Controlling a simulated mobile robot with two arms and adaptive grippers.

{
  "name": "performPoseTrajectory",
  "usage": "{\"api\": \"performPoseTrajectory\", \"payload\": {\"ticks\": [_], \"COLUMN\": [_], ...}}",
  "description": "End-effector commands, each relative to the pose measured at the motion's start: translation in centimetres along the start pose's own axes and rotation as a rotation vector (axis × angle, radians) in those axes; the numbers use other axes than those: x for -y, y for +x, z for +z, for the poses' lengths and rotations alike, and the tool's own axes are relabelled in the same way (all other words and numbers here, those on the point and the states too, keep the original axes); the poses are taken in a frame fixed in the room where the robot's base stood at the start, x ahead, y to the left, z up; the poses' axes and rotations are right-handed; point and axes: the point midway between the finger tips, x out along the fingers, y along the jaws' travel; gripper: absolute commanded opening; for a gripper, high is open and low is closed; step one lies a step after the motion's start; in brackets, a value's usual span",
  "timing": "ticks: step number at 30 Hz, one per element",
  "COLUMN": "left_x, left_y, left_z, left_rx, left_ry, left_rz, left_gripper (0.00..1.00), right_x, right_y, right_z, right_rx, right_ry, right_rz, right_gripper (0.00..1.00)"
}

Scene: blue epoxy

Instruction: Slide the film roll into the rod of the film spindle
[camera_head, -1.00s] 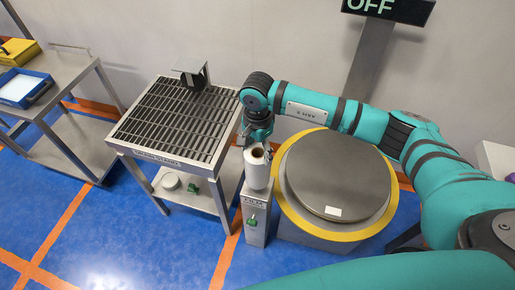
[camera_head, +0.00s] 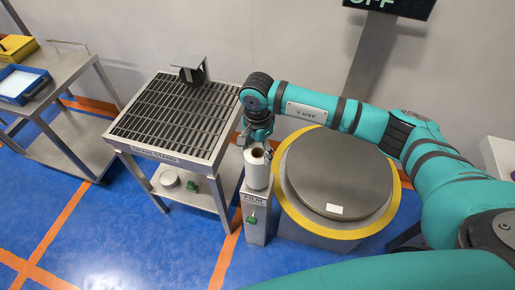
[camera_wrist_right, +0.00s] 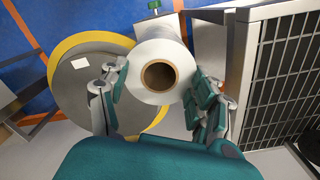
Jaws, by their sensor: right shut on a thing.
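The film roll (camera_head: 257,176) is a white cylinder with a brown cardboard core. It stands upright at the top of the narrow grey film spindle post (camera_head: 256,226), which has a label and a green knob. My right gripper (camera_head: 256,146) holds the roll near its upper end. In the right wrist view, the fingers of my right gripper (camera_wrist_right: 160,97) are on both sides of the white roll (camera_wrist_right: 165,49), with the open core facing the camera. The rod is hidden, so I cannot tell whether it is inside the core. My left gripper is not in view.
A large round turntable (camera_head: 338,172) with a yellow rim stands just right of the spindle. A roller table (camera_head: 170,119) stands close on its left. A side table with a blue tray (camera_head: 24,87) and a yellow bin (camera_head: 17,48) is at far left. Blue floor is open in front.

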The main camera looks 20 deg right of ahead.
Motion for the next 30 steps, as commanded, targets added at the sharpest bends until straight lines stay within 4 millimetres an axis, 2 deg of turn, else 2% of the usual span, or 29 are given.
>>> {"api": "performPoseTrajectory", "payload": {"ticks": [30], "left_x": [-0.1], "left_y": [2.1], "left_z": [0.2], "left_rx": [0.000], "left_ry": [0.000], "left_rz": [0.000], "left_gripper": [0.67], "right_x": [0.1], "right_y": [2.2], "right_z": [0.0], "right_rx": [0.000], "right_ry": [0.000], "right_rz": [-0.002], "right_gripper": [0.13]}}
